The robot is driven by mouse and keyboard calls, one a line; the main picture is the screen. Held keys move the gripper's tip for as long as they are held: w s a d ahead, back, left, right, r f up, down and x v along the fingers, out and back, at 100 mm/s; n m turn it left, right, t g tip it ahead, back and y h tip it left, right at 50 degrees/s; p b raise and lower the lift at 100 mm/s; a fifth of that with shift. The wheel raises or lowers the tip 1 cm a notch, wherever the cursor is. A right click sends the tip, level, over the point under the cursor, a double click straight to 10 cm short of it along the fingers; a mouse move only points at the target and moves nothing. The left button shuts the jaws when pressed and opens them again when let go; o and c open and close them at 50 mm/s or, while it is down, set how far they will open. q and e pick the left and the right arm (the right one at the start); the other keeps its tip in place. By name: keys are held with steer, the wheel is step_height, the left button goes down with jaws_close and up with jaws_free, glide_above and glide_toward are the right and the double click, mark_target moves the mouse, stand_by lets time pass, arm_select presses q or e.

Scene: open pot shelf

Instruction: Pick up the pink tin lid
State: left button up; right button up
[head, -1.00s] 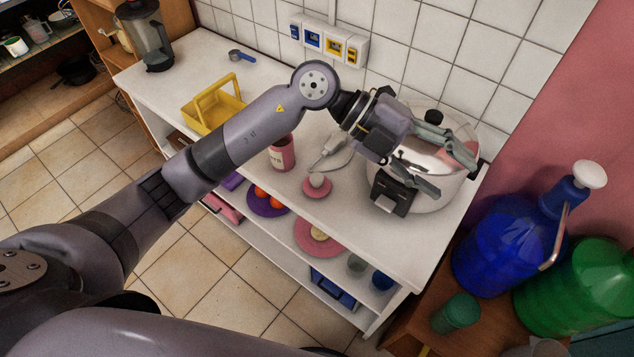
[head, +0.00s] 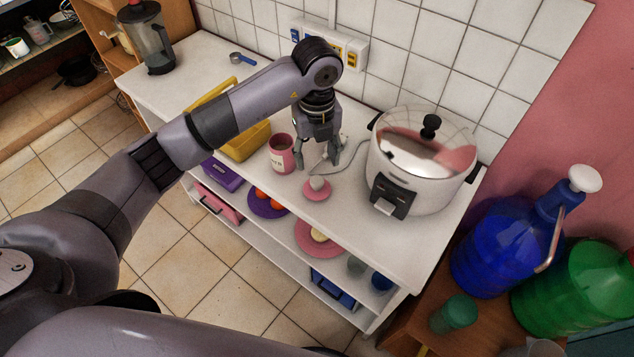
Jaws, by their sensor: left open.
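The pink tin lid (head: 318,193) is a small pink disc with a pale knob, lying on the white counter near its front edge. The pink tin (head: 280,155) stands open and upright just left of it, with a pale label. My left gripper (head: 318,160) points down with its fingers spread, just behind the lid and right of the tin. It holds nothing. I cannot tell its exact height above the counter. My right gripper is not in view.
A large rice cooker (head: 421,160) stands right of the lid, its grey cord running behind the gripper. A yellow basket (head: 249,141) is left of the tin, partly behind my arm. Plates with food, including a pink plate (head: 320,238), are on the shelf below.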

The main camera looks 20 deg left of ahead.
mark_target(317, 180)
arm_select(q)
step_height(317, 180, down, 4)
steer(key=shift+r+p, duration=0.1)
steer(key=shift+p, duration=0.35)
steer(key=shift+s+f+p, duration=0.1)
steer(key=shift+f+p, duration=0.2)
steer(key=shift+f, duration=0.05)
step_height(317, 180, down, 4)
steer(key=shift+r+p, duration=0.2)
steer(key=shift+p, duration=0.55)
steer(key=shift+f, duration=0.45)
jaws_close()
